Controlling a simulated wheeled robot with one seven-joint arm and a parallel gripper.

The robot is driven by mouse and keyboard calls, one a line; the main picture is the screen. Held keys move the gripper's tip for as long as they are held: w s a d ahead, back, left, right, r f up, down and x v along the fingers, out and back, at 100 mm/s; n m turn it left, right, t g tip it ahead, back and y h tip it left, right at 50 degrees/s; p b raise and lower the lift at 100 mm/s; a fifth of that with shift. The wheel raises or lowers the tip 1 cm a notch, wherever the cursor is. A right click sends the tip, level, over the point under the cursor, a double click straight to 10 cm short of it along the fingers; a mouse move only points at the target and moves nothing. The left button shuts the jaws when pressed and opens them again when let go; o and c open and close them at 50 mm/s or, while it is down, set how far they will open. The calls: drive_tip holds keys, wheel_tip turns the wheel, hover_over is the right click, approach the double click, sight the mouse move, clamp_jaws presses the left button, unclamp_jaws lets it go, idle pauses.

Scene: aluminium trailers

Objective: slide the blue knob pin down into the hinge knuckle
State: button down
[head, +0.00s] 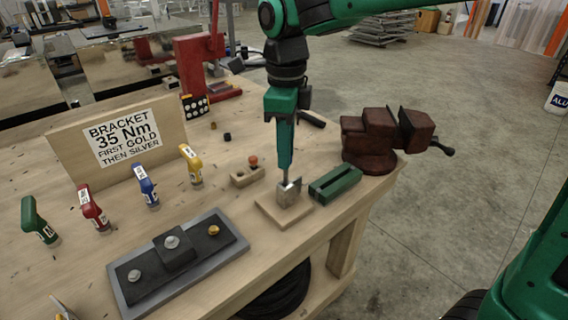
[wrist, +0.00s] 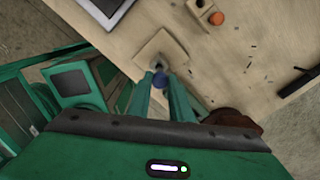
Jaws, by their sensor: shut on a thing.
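My gripper (head: 286,170) points straight down over the hinge knuckle (head: 289,192), a small grey metal piece on a square wooden base (head: 266,213). In the wrist view, my gripper (wrist: 159,82) is shut on the blue knob (wrist: 159,81) of the pin. In the head view, the fingers hide the knob, and a thin shank shows below them, reaching down to the knuckle. The knuckle (wrist: 155,66) is partly hidden behind the knob in the wrist view. I cannot tell how deep the pin tip sits.
A green slotted block (head: 335,184) stands just right of the base, with a red-brown vise (head: 370,145) behind it. A wooden holder (head: 246,177) with an orange knob (head: 253,160) is at left.

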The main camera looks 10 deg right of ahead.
drive_tip(key=shift+f, duration=1.95)
drive_tip(key=shift+s+f, duration=0.1)
drive_tip(key=c, duration=1.6)
unclamp_jaws()
wheel_tip(320, 180, up, 12)
drive_tip(key=shift+r, duration=0.15)
drive_tip(key=shift+d, duration=0.1)
